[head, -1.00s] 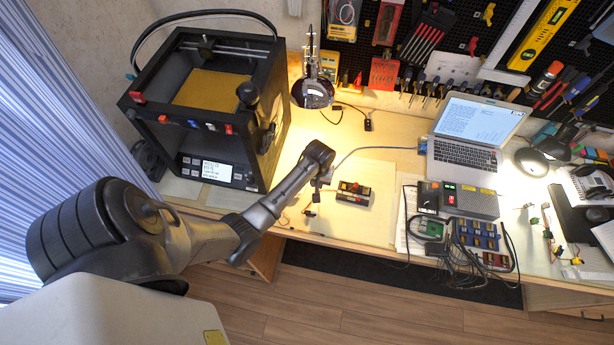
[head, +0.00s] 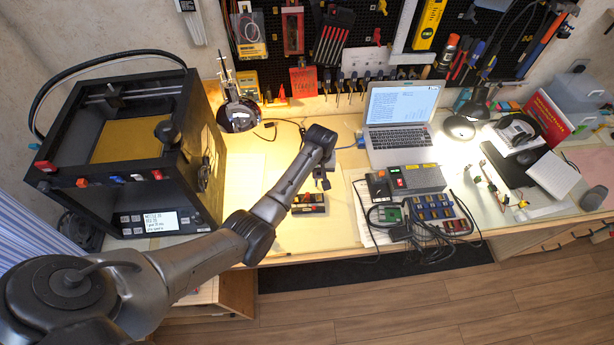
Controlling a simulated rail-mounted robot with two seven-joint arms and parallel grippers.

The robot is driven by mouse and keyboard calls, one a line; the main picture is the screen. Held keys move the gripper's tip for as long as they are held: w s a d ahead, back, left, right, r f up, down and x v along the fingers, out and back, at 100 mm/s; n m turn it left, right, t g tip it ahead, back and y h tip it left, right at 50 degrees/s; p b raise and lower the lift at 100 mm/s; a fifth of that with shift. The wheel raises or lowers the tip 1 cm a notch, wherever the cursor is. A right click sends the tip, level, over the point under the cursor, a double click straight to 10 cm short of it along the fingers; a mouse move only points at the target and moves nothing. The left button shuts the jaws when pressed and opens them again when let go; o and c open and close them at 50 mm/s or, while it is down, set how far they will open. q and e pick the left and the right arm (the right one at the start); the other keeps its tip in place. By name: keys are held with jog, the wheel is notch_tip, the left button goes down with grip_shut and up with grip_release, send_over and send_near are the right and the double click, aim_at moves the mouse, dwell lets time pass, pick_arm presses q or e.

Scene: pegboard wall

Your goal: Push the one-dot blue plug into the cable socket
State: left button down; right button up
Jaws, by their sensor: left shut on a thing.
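My left gripper (head: 322,182) is over the lit part of the bench, just above and right of a small dark box (head: 308,203) with red and yellow parts. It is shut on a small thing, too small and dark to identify. A rack of several blue blocks (head: 434,207) lies right of the gripper. I cannot make out dots, the blue plug or the cable socket. My right gripper is out of view.
A black 3D printer (head: 180,150) stands on the left and a lamp (head: 238,113) behind the gripper. The laptop (head: 398,135), a grey box with a red button (head: 412,178) and tangled black cables (head: 425,240) are to the right. Bare bench (head: 290,237) lies in front of the dark box.

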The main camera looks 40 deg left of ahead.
pick_arm(q)
send_near(319, 198)
jog(key=shift+w+a+n, duration=0.1)
jog(key=shift+n, duration=0.4)
jog(key=shift+f+b, duration=0.55)
jog(key=shift+b, duration=0.15)
notch_tip(319, 198, down, 4)
jog(key=b, duration=0.5)
jog(key=shift+p, duration=0.45)
